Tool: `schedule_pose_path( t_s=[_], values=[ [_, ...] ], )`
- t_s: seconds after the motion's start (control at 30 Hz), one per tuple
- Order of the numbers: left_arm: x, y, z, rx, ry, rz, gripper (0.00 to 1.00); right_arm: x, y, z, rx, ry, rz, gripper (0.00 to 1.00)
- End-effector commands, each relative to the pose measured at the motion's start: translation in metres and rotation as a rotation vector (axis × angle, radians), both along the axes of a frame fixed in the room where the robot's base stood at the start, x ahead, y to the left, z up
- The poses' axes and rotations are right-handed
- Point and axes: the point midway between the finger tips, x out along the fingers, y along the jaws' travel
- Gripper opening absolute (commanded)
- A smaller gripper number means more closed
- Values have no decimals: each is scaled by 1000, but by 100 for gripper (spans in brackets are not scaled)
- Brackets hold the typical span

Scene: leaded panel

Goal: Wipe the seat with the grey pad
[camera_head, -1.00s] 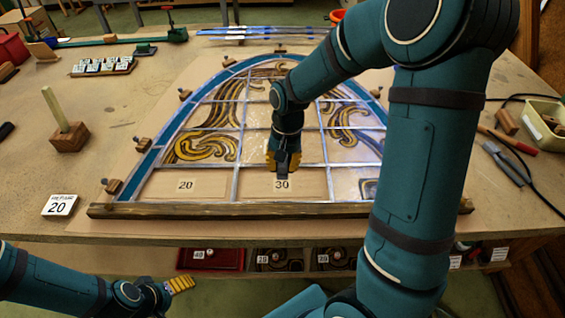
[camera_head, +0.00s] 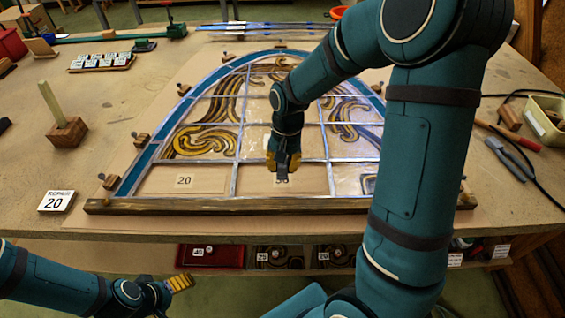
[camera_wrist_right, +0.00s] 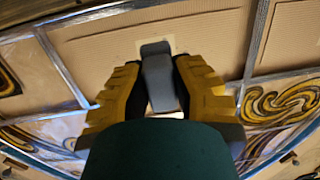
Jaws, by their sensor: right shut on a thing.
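My right gripper (camera_head: 284,162) is over the front middle compartment of the arched leaded panel, shut on a small dark grey pad (camera_head: 284,174). In the right wrist view the pad (camera_wrist_right: 158,75) stands out between the yellow fingers of the gripper (camera_wrist_right: 160,88). The seat (camera_head: 312,181) is a bare tan compartment framed by grey lead strips. The pad hides most of its number label (camera_head: 282,180). I cannot tell whether the pad touches the seat. My left gripper (camera_head: 180,283) is low at the left, off the table front; its finger gap is unclear.
A wooden bar (camera_head: 230,207) runs along the panel's front edge. Pegged wooden blocks (camera_head: 109,181) stand around the arch. A bare compartment marked 20 (camera_head: 184,181) lies left of the seat. Pliers (camera_head: 510,158) and a cream bin (camera_head: 545,122) are at the right.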

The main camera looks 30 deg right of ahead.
Motion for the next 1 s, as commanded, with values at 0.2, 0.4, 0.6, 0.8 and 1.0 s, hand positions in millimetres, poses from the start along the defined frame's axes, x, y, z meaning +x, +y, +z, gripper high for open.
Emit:
schedule_pose_path(
  t_s=[0.2, 0.4, 0.6, 0.8, 1.0],
  values=[
    [0, 0, -4, 0, 0, 0, 83, 0, 0, -6, 0, 0, 0, 0],
    [0, 0, -7, 0, 0, 0, 83, 0, 0, -10, 0, 0, 0, 0],
    [0, 0, -10, 0, 0, 0, 83, 0, 0, -15, 1, 1, 0, 0],
    [0, 0, -13, 0, 0, 0, 83, 0, 0, -19, 1, 1, 0, 0],
    [0, 0, -17, 0, 0, 0, 83, 0, 0, -24, 1, 1, 0, 0]
  ],
)
